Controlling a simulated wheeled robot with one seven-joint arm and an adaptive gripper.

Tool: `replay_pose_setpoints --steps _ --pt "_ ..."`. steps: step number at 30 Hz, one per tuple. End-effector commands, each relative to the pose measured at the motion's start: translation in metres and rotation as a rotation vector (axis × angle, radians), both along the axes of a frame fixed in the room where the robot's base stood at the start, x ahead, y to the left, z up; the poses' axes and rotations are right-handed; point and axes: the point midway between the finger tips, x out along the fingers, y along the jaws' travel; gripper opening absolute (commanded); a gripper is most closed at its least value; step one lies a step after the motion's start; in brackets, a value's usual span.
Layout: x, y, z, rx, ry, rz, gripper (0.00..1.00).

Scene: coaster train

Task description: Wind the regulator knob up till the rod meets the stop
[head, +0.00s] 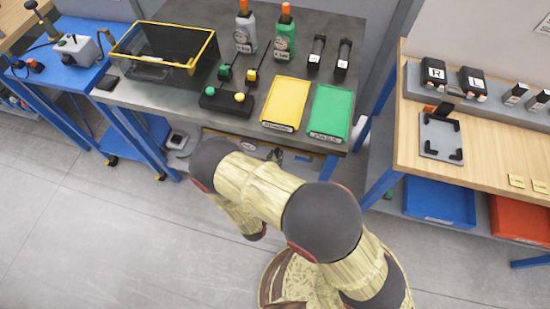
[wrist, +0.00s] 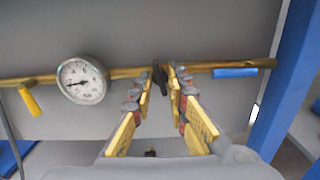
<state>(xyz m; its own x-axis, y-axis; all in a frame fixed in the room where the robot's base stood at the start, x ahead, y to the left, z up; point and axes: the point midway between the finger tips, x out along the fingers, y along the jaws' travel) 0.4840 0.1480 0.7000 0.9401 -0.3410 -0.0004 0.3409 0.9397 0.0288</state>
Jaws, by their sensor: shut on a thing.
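In the wrist view, my gripper (wrist: 161,80) reaches up to a brass pipe (wrist: 120,73) under the bench. Its yellow-and-grey fingers stand either side of a small dark knob (wrist: 157,71) and are shut on it. The fingertips cover part of the knob. A round white pressure gauge (wrist: 82,81) sits on the pipe to the left, its needle pointing left. I cannot make out the rod or the stop. In the head view, my own arm hides most of the area under the bench.
A yellow-handled lever (wrist: 31,99) hangs at the pipe's left and a blue handle (wrist: 235,72) lies along its right. A blue bench leg (wrist: 285,80) stands at the right. In the head view, the grey bench top (head: 180,98) overhangs; open floor (head: 110,235) lies at the left.

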Motion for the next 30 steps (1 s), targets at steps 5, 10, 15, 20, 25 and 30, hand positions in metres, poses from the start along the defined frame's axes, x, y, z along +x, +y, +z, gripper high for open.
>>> replay_pose_setpoints --steps 5,10,15,20,25,30 --pt "0.0001 0.001 0.0005 0.075 -0.028 0.002 0.0" --pt "0.0004 0.0012 0.0006 0.194 -0.073 0.002 0.0" --pt "0.0002 0.001 0.0003 0.332 -0.122 0.002 0.0" --pt "0.0 0.0006 -0.0001 0.456 -0.165 0.001 0.0" --pt "0.0 0.0005 -0.0002 0.566 -0.205 0.001 0.0" --pt "-0.0001 0.0004 -0.0004 0.645 -0.234 0.001 0.0"
